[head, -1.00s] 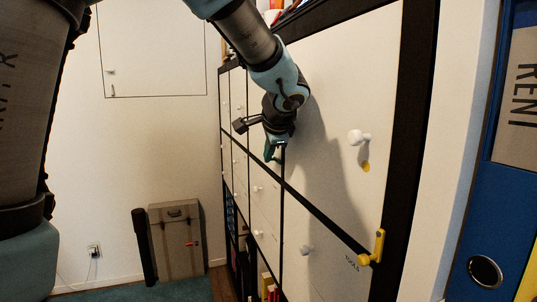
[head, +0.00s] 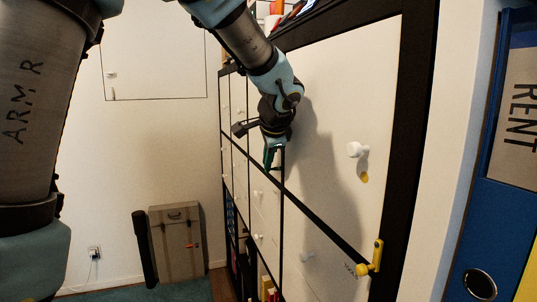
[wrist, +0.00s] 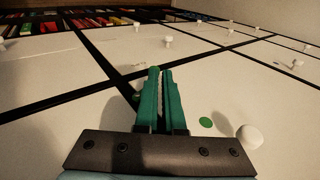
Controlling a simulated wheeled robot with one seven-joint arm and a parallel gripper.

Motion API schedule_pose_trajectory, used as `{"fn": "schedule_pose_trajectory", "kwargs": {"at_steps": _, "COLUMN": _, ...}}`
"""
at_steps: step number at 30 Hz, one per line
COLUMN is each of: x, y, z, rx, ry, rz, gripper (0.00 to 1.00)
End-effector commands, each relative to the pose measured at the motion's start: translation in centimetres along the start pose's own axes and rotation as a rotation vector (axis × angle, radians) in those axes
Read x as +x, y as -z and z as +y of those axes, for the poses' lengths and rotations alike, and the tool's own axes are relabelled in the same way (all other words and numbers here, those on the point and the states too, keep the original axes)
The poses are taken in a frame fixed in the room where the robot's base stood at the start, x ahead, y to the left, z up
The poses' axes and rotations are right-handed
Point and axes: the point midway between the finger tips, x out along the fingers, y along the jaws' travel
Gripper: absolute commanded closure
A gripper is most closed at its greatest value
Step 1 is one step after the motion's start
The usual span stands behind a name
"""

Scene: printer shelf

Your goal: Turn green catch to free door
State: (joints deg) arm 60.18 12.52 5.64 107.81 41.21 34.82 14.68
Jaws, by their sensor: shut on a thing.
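My gripper (head: 272,158) is at the cabinet front, by the black frame strips where several doors meet. In the wrist view, its long green fingers (wrist: 161,76) are close together, pointing at the crossing of the strips. They are shut on the green catch, which is mostly hidden and hard to tell from the green fingers. A round green dot (wrist: 206,123) marks the white door (wrist: 225,98) to the right of the fingers. A white knob (wrist: 250,136) is just beyond the dot. That door looks flush with the cabinet front.
A yellow catch (head: 376,258) sits on the frame at lower right, below a white knob (head: 356,150) and a yellow dot (head: 364,177). A blue binder (head: 497,225) stands at far right. A grey case (head: 176,240) stands on the floor by the back wall.

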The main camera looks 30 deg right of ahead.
Motion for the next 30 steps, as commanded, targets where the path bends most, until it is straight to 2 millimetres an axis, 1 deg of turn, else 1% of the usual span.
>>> {"fn": "schedule_pose_trajectory", "kwargs": {"at_steps": 1, "x": 0.0, "y": -0.2, "z": -0.5, "rx": -0.009, "ry": -0.028, "rz": -0.005, "gripper": 1.00}}
{"fn": "schedule_pose_trajectory", "kwargs": {"at_steps": 15, "x": 1.4, "y": -0.4, "z": -0.1, "rx": -0.004, "ry": -0.023, "rz": -0.004, "gripper": 1.00}}
{"fn": "schedule_pose_trajectory", "kwargs": {"at_steps": 30, "x": 2.2, "y": -0.8, "z": -0.1, "rx": -0.005, "ry": -0.024, "rz": -0.011, "gripper": 1.00}}
